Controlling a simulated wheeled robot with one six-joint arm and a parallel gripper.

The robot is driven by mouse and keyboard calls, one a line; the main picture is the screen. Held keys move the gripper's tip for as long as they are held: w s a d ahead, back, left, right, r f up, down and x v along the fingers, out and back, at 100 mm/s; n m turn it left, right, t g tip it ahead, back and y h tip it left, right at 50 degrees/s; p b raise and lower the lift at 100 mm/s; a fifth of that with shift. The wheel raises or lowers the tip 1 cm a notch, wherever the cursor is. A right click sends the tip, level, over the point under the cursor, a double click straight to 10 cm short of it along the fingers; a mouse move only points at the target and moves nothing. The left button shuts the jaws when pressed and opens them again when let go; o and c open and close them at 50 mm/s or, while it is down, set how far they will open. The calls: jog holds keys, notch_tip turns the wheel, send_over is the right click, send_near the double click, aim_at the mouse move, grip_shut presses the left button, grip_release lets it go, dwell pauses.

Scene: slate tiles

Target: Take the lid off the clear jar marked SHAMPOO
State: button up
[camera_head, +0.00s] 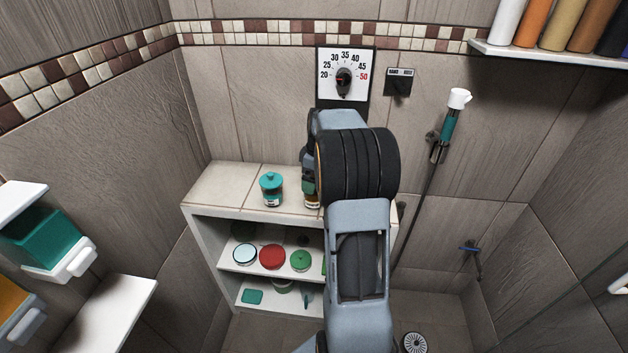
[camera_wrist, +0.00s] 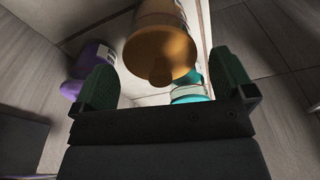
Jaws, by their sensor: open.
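In the wrist view a jar with an amber knobbed lid (camera_wrist: 162,50) is between and beyond the fingers of my gripper (camera_wrist: 165,78). The fingers are wide apart and hold nothing; I cannot tell whether either touches the lid. A purple-lidded jar (camera_wrist: 93,60) is at the left and a teal-lidded jar (camera_wrist: 189,91) at the right, partly hidden. In the head view a clear jar with a teal lid (camera_head: 271,189) stands upright on the white shelf unit. My arm hides most of what stands to its right. No SHAMPOO marking is readable, so I cannot tell which jar bears it.
The tiled top of the shelf unit (camera_head: 222,187) is clear at its left end. Round-lidded containers, one red (camera_head: 272,257), sit on the shelf below. A dial (camera_head: 344,76) and a hand shower (camera_head: 448,125) are on the walls. Bottles (camera_head: 536,22) stand upper right.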

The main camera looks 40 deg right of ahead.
jog(key=shift+f, duration=0.15)
jog(key=c, duration=0.9)
